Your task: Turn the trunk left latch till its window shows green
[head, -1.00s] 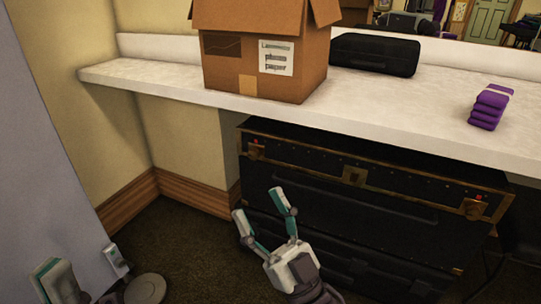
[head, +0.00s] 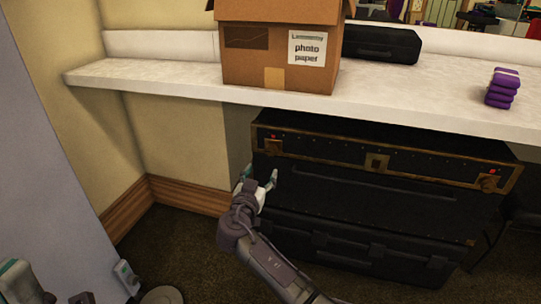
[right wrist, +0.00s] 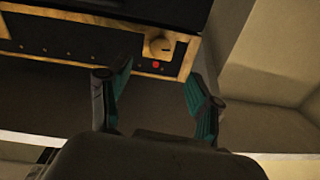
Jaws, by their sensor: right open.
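The black trunk (head: 350,185) with brass edging sits under the counter. Its left latch (head: 272,146) is a brass knob at the front's upper left, with a red window beside it. In the right wrist view the latch (right wrist: 158,47) shows with its window (right wrist: 155,64) red. My right gripper (head: 260,177) is open and empty, just below and left of the latch in the head view. In the wrist view its fingers (right wrist: 158,85) are apart, with the latch ahead between their tips, not gripped. My left gripper (head: 70,270) is at the lower left, fingers apart, partly cut off.
The white counter (head: 180,82) overhangs the trunk and carries a cardboard box (head: 270,55), a black case (head: 380,44) and a purple stack (head: 502,88). The trunk's right latch (head: 488,182) also has a red window. Carpet (head: 180,250) is clear left of the trunk.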

